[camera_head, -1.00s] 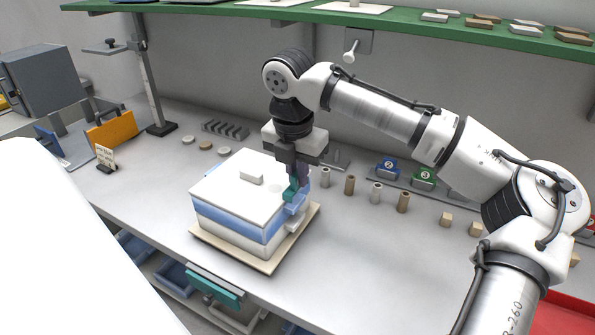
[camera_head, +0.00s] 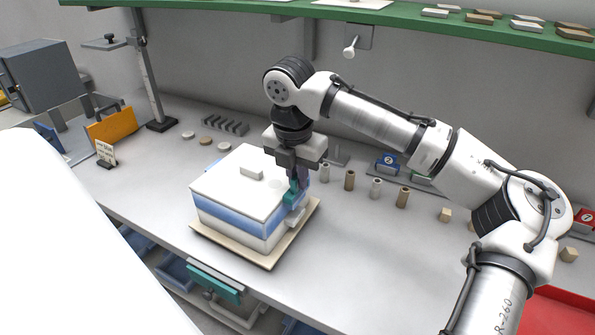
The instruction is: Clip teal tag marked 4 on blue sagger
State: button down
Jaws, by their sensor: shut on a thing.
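The blue sagger (camera_head: 232,221) is the blue band in a squarish stack, between a white lidded top (camera_head: 225,187) and a pale lower layer (camera_head: 225,231). My gripper (camera_head: 293,189) points down at the stack's right side. It is shut on a teal tag (camera_head: 290,197), which is at the height of the sagger's side lug. I cannot tell whether the tag touches or sits on the lug. The number on the tag is not readable.
The stack stands on a beige board (camera_head: 270,262). Small cylinders (camera_head: 350,180) stand to the right, near a blue tag marked 2 (camera_head: 388,160). A red tray (camera_head: 565,312) is at the lower right. A green shelf (camera_head: 400,18) hangs above.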

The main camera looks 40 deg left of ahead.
jog(key=shift+f+b, duration=0.35)
jog(key=shift+f, duration=0.7)
dwell(0.4)
jog(key=c, duration=1.4)
grip_release()
jog(key=shift+r, duration=0.1)
notch_tip(320, 180, up, 14)
jog(key=s, duration=0.1)
jog(key=shift+s+d+f+b, duration=0.15)
jog(key=shift+s+f+b, duration=0.05)
jog(key=shift+s+b, duration=0.2)
